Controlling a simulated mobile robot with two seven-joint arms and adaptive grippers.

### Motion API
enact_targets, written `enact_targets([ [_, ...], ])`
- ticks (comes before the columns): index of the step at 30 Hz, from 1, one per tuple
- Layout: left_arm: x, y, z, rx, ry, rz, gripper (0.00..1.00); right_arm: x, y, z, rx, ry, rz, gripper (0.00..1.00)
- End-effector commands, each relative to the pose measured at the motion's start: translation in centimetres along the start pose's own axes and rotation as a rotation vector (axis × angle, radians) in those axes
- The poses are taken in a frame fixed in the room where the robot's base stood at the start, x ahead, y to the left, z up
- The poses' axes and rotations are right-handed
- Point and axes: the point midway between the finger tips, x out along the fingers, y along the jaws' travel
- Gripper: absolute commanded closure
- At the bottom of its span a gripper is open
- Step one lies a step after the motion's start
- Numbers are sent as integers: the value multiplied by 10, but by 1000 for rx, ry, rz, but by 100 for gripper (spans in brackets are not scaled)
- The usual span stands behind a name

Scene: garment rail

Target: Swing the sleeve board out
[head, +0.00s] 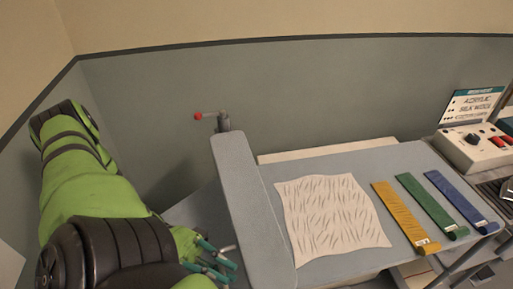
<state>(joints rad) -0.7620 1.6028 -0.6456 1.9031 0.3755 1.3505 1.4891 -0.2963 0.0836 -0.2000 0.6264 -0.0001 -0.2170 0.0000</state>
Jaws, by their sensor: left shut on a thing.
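The sleeve board (250,205) is a long, narrow grey padded board with a rounded far end. It runs from the middle of the view down to the bottom edge, along the left side of the ironing table (330,163). A post with a short lever and red knob (198,116) stands at its far end. My left gripper (225,263), with teal fingers, is at the board's near left edge. It is shut on a small pale bar there, which looks like part of the sleeve board; the exact contact is partly hidden. My right gripper is out of view.
A cream cloth with dark strokes (332,217) lies on the table. Yellow (402,215), green (430,205) and blue (460,198) strips lie to its right. A control box (477,148) and a sign (472,105) stand at the far right. The wall is close behind.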

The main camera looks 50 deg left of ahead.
Motion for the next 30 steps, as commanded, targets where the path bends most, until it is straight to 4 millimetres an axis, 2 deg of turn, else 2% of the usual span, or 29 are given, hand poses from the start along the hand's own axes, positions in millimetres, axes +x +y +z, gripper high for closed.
enact_targets([
  [3,-17,5,9,3,-49,5,100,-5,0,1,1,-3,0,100],
  [9,-32,7,18,1,-88,13,100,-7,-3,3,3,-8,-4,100],
  [22,-35,8,20,1,-99,16,100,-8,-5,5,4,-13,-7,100],
  [23,-36,8,20,1,-99,16,78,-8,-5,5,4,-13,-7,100],
  [24,-36,8,20,1,-99,16,62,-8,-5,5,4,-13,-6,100],
  [25,-35,8,20,0,-99,16,56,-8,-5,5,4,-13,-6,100],
  [30,-35,8,20,-2,-95,15,56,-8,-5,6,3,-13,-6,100],
])
